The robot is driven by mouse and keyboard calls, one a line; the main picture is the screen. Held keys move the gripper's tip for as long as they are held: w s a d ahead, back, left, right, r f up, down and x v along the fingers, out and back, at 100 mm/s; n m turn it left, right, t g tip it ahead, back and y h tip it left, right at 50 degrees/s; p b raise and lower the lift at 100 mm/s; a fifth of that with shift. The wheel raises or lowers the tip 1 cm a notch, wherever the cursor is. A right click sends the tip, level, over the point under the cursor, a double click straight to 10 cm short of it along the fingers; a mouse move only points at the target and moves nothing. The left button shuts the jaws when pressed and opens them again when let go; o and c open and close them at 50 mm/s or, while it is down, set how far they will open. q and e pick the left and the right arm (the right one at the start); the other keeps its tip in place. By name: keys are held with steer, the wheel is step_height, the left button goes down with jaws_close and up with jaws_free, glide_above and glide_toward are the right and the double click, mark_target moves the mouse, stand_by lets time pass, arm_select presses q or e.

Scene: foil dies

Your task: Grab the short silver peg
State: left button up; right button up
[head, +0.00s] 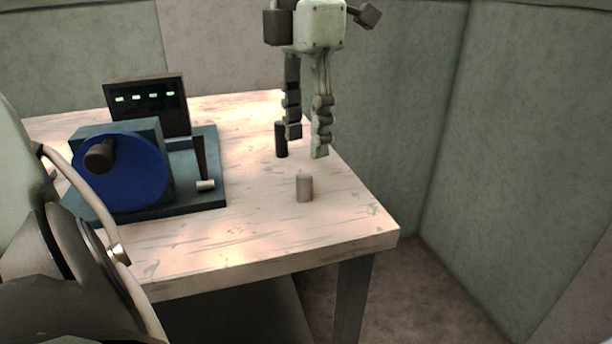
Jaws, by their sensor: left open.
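The short silver peg (304,188) stands upright on the wooden table, toward its right side. It looks like a small greyish cylinder, fully in view. My left gripper (306,148) points down from the top of the head view. Its fingers are apart with nothing held between them. The fingertips show above the short peg in the picture and apart from it. A taller dark peg (281,142) stands just behind the left finger, which partly hides it. My right gripper is not in view.
The table (250,235) has a clear front and right part. On its left stands a machine with a blue wheel (130,180), a dark knob, a lever with a pale end (205,185) and a panel with green lights (146,104). Grey-green walls stand behind and right.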

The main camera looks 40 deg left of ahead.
mark_target(305, 175)
arm_select(q)
steer(key=f, duration=0.7)
steer(key=shift+s+d, duration=0.25)
steer(key=shift+s, duration=0.1)
steer(key=shift+c, duration=0.5)
jaws_close()
